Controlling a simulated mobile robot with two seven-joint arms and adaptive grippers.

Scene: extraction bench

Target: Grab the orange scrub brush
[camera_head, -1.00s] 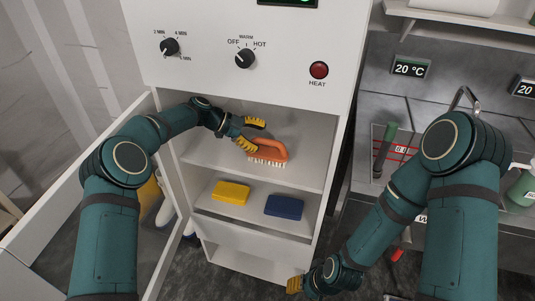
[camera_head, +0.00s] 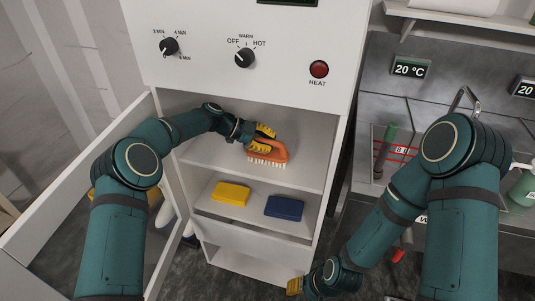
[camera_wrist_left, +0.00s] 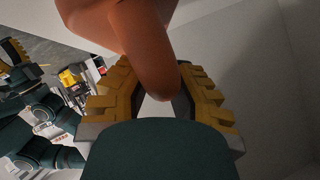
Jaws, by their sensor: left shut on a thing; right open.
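The orange scrub brush (camera_head: 277,151) with pale bristles sits on the upper shelf of the white cabinet, bristles down. My left gripper (camera_head: 264,137) reaches into that compartment from the left and is shut on the brush's handle. In the left wrist view, the orange handle of the brush (camera_wrist_left: 150,55) lies between the yellow-padded fingers of the left gripper (camera_wrist_left: 165,88). My right gripper (camera_head: 294,286) is open and low in front of the cabinet, away from the brush; its fingers are small in view.
A yellow sponge (camera_head: 231,193) and a blue sponge (camera_head: 284,208) lie on the lower shelf (camera_head: 255,215). Knobs and a red HEAT button (camera_head: 319,69) are on the panel above. An open white door (camera_head: 75,185) stands at left. A sink bench is at right.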

